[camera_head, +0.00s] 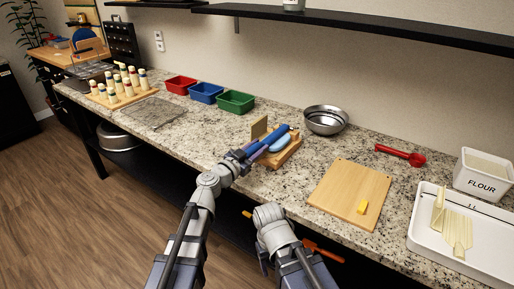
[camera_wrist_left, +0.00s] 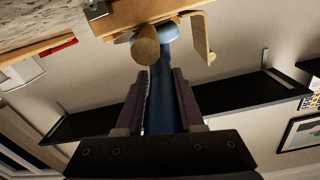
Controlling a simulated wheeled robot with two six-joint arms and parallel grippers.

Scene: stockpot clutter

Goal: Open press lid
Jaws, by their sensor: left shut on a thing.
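The press is a small wooden device (camera_head: 285,157) on the granite counter, with light blue and dark blue parts on top and a tan upright panel (camera_head: 259,128) at its back left. My left gripper (camera_head: 257,151) reaches it from the front left. In the left wrist view the gripper (camera_wrist_left: 161,103) is shut around a blue bar (camera_wrist_left: 161,75), which runs between the fingers up to the wooden body. A round wooden end (camera_wrist_left: 145,45) and a bent wooden piece (camera_wrist_left: 203,40) show beside it. How far the lid is raised is unclear.
A metal bowl (camera_head: 325,120) stands behind the press to the right. A cutting board (camera_head: 345,190), red scoop (camera_head: 400,154), flour bin (camera_head: 482,178) and white tray (camera_head: 480,262) lie further right. Red, blue and green bins (camera_head: 236,102) stand left. Counter between bins and press is clear.

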